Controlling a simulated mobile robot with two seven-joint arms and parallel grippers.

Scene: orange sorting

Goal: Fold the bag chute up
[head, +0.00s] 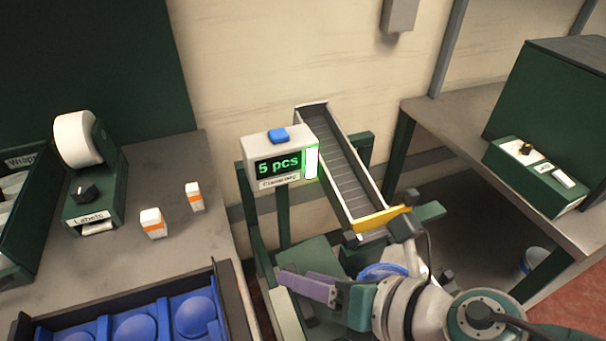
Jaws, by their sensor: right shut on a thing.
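The long grey slatted chute (347,172) slopes from the wall towards me and ends in a yellow lip (382,218) with a dark block at each side. I take it to be the bag chute. My right gripper (306,286), with purple fingers, is below and left of the yellow lip, beside a dark green panel (308,255). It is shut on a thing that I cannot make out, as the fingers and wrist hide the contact. My right wrist and forearm cover the space below the lip. My left gripper is out of view.
The counter (255,172) reads "5 pcs" and has a blue button (278,135). A blue round rim (383,271) is partly hidden behind my wrist. A left table holds a label dispenser (95,195), two small boxes and a blue tray (135,325). A right bench (455,150) stands close.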

